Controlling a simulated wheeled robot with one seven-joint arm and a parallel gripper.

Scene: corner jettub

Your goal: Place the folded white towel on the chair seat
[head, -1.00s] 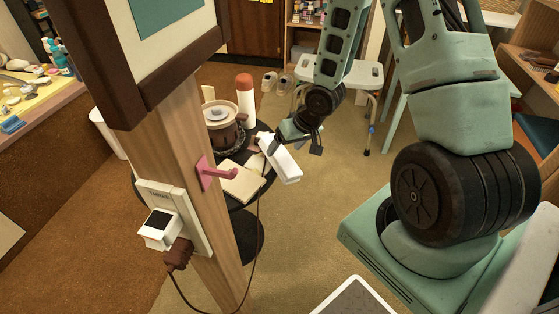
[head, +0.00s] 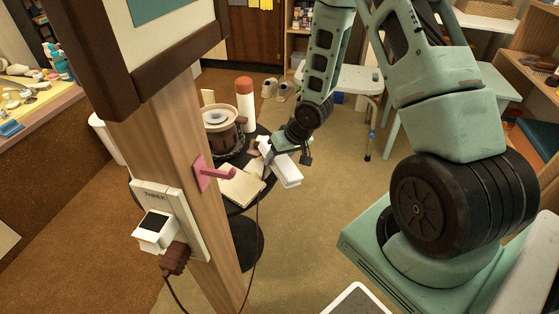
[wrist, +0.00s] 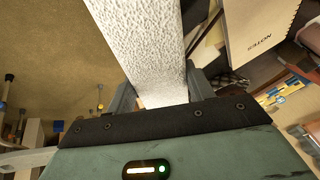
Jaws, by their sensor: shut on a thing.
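The folded white towel (head: 286,170) is held in my gripper (head: 276,151), above the floor at the right edge of the small dark round table (head: 250,195). In the wrist view the towel (wrist: 140,40) is a textured white strip running up from between the two fingers of my gripper (wrist: 160,98), which is shut on it. A white seat (head: 359,80) on metal legs stands behind my arm, partly hidden by it. A chair with a dark blue seat (head: 541,132) is partly in view at the right edge.
The round table carries a brown pot (head: 222,130), a red-capped white bottle (head: 245,103) and a notebook (head: 241,186). Carpet (head: 325,210) is clear right of the table.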

